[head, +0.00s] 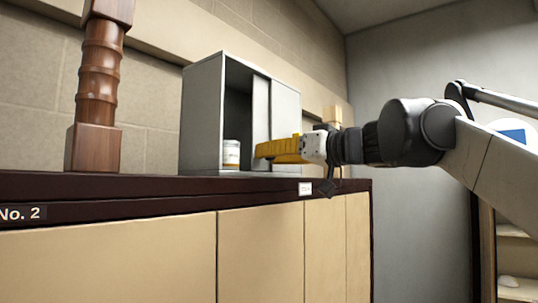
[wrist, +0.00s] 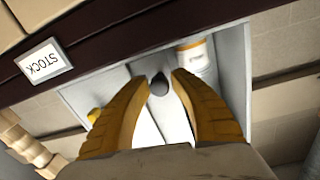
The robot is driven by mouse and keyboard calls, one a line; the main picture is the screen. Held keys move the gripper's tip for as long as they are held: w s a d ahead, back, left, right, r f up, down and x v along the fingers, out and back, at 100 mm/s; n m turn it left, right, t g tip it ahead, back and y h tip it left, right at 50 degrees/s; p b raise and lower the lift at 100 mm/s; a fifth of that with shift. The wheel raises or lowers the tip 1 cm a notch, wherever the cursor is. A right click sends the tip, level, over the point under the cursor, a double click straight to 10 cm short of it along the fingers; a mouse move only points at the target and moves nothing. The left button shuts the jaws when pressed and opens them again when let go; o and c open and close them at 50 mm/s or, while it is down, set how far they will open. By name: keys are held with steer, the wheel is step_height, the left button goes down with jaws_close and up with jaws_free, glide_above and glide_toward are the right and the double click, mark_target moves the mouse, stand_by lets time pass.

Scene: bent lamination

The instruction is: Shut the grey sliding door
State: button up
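The grey cabinet (head: 203,120) stands on the dark counter top, with its left part open. Its grey sliding door (head: 261,100) covers the right part; pale panels also show in the wrist view (wrist: 143,125). A dark round knob (wrist: 159,86) sits between my fingertips in the wrist view. My gripper (head: 260,151) has yellow fingers and is in front of the door's lower part, hiding the knob in the head view. In the wrist view my gripper (wrist: 160,80) is open around the knob; I cannot tell whether the fingers touch it.
A white jar with an orange band (head: 231,154) stands inside the open part, left of my fingers. A turned wooden post (head: 98,90) stands left of the cabinet. A STOCK label (wrist: 43,61) is on the counter's front edge. A wooden object (head: 332,115) is right of the cabinet.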

jaws_close()
steer(key=s+a, duration=0.4)
steer(key=s, duration=0.1)
steer(key=s+a, duration=0.2)
steer(key=s, duration=0.1)
steer(key=shift+a, duration=0.2)
steer(key=shift+d, duration=0.1)
steer(key=shift+o, duration=2)
jaws_free()
steer(key=shift+o, duration=0.8)
steer(key=shift+s+a, duration=0.2)
steer(key=shift+w+d, duration=0.1)
